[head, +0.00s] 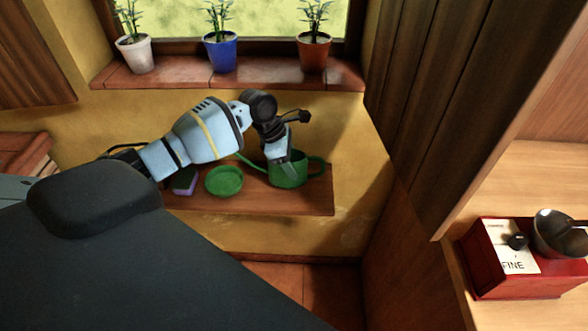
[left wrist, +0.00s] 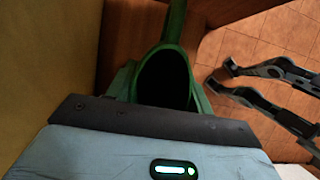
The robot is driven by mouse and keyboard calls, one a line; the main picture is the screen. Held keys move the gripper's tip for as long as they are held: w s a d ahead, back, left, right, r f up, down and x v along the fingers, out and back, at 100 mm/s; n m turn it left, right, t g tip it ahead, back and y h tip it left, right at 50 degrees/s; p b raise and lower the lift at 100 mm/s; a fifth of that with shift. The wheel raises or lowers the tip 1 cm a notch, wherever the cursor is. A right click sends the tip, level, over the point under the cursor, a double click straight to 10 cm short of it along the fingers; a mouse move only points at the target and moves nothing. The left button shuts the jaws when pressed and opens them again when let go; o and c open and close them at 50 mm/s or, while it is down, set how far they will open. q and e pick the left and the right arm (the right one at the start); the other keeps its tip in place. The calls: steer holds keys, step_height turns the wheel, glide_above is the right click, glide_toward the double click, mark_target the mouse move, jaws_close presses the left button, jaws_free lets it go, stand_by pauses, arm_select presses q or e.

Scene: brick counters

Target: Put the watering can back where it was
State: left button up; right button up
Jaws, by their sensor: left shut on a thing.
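The green watering can (head: 289,176) is at the right end of the low wooden shelf (head: 235,201) under the window, roughly upright. Its thin spout points left and its handle loop is on the right. I cannot tell whether its base touches the shelf. My left gripper (head: 279,157) comes down from above and is shut on the can; the fingertips are partly hidden. In the left wrist view the can's dark opening (left wrist: 166,80) shows just beyond the gripper body. My right gripper does not show in the head view.
A green round dish (head: 224,180) and a purple-and-green sponge (head: 184,181) lie left of the can. White (head: 137,55), blue (head: 221,53) and terracotta (head: 314,54) plant pots stand on the sill above. A red grinder (head: 510,262) stands on the right counter. Dark-and-grey parts (left wrist: 275,70) show over the tiled floor.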

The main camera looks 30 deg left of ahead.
arm_select(q)
steer(key=shift+w+r, duration=0.1)
steer(key=shift+r, duration=0.05)
steer(key=shift+w, duration=0.25)
step_height(320, 180, down, 4)
steer(key=shift+w+r+b, duration=0.15)
steer(key=shift+b, duration=0.3)
steer(key=shift+r, duration=0.1)
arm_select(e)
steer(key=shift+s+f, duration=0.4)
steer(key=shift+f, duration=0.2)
arm_select(q)
steer(key=o, duration=1.4)
steer(key=shift+f, duration=0.2)
steer(key=shift+r, duration=0.15)
steer(key=p+v, duration=0.2)
steer(key=v, duration=1)
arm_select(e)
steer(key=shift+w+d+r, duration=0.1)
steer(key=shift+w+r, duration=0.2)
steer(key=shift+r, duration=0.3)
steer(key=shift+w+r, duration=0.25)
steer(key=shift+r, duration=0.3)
